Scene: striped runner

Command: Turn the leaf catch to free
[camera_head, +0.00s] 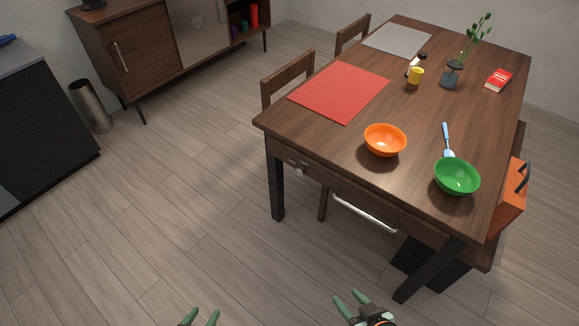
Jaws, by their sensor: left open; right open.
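The wooden table (325,144) stands at the right of the head view. A small pale metal fitting (298,171), which looks like the leaf catch, sits on the table's near apron close to the left corner. It is too small to tell which way it is turned. My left gripper (202,313) is open and empty at the bottom edge, over the floor, partly cut off by the frame. My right gripper (348,297) is open and empty at the bottom, nearer the table. Both are well apart from the fitting.
A silver bar handle (365,212) shows under the near table edge. An orange bowl (385,140) and a green bowl (457,177) stand near that edge. A chair (288,80) stands at the table's left side.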

